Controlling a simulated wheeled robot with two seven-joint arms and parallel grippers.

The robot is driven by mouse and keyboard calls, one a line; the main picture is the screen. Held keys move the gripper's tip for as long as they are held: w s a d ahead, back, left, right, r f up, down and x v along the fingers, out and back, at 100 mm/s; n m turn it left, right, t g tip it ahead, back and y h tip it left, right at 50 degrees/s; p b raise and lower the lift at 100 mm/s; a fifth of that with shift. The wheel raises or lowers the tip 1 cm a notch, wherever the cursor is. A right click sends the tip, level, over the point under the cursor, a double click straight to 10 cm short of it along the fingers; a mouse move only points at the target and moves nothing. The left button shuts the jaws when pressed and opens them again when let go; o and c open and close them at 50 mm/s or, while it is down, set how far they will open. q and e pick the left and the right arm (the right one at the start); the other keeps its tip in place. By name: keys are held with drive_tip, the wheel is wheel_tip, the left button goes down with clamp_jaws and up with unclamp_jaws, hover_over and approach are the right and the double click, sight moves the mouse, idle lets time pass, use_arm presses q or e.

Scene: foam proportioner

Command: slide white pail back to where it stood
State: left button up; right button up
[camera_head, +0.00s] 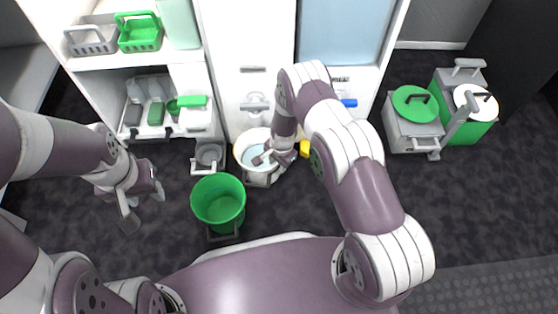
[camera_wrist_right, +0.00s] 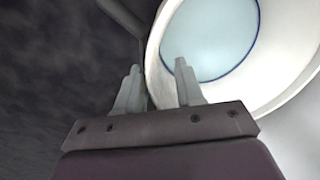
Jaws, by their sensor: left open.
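The white pail (camera_head: 240,147), pale blue inside, stands on the floor in front of the white cabinet, left of my right forearm. My right gripper (camera_head: 263,160) is down at the pail's near right side and covers part of it. In the right wrist view, the pail's white rim (camera_wrist_right: 275,95) fills the upper right. The right gripper's fingers (camera_wrist_right: 157,88) are apart, with the rim's edge passing behind and between them; contact is unclear. My left gripper (camera_head: 143,206) is open and empty above the floor at the left, away from the pail.
A yellow item (camera_head: 305,149) lies just right. Lidded containers (camera_head: 414,105) stand at the far right. Floor is clear between them and my right arm.

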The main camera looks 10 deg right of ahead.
drive_tip(key=shift+c, duration=0.3)
clamp_jaws()
idle(1.2)
